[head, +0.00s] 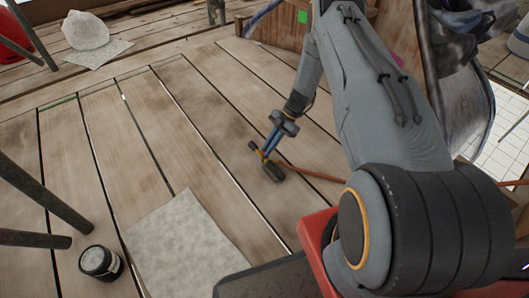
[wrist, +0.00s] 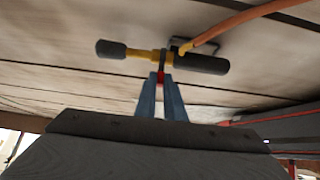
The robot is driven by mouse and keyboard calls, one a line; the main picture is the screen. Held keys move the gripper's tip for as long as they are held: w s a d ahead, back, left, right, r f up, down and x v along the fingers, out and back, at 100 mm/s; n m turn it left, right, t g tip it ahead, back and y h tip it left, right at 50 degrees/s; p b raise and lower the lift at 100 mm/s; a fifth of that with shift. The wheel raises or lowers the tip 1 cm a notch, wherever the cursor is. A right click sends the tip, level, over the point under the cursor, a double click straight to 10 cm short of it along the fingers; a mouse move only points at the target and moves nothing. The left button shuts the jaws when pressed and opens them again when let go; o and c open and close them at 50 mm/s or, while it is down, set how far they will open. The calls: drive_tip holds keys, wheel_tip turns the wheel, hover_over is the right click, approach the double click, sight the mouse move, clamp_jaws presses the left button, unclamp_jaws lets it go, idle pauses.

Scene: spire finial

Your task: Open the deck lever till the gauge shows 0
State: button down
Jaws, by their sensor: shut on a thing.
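The deck lever fitting (head: 272,172) lies on the planks near the middle of the head view, with a yellow body and dark ends. In the wrist view the fitting (wrist: 154,56) lies crosswise, a dark knob at its left and a dark cylinder at its right. My gripper (head: 267,150) reaches down to it. Its blue fingers, also in the wrist view (wrist: 160,80), are shut on a small red part (wrist: 160,78) of the lever, just below the yellow body. I cannot make out a gauge face or reading in either view.
An orange hose (head: 312,174) runs from the fitting to the right. A dark can (head: 100,263) and grey sheet (head: 185,243) lie at the front left. A pale bag (head: 85,31) sits at the back left. Dark poles (head: 45,198) stand at left. The planks between are clear.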

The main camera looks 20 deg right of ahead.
drive_tip(key=d+y+b, duration=0.1)
drive_tip(key=b, duration=0.2)
drive_tip(key=d+f+g+y+b, duration=0.1)
drive_tip(key=y+b, duration=0.1)
drive_tip(key=b, duration=0.1)
drive_tip(key=shift+w+f+y, duration=0.25)
drive_tip(key=shift+w+y, duration=0.05)
drive_tip(key=shift+w, duration=0.1)
drive_tip(key=shift+d+y+b, duration=0.25)
drive_tip(key=shift+y+b, duration=0.15)
drive_tip(key=shift+b, duration=0.25)
drive_tip(key=c, duration=1.8)
unclamp_jaws()
drive_tip(key=shift+d, duration=0.1)
drive_tip(key=shift+c, duration=0.2)
drive_tip(key=p+v, duration=0.1)
drive_tip(key=v, duration=0.6)
drive_tip(key=shift+w+d+r, duration=0.15)
drive_tip(key=shift+w+d, duration=0.05)
drive_tip(key=shift+d, duration=0.1)
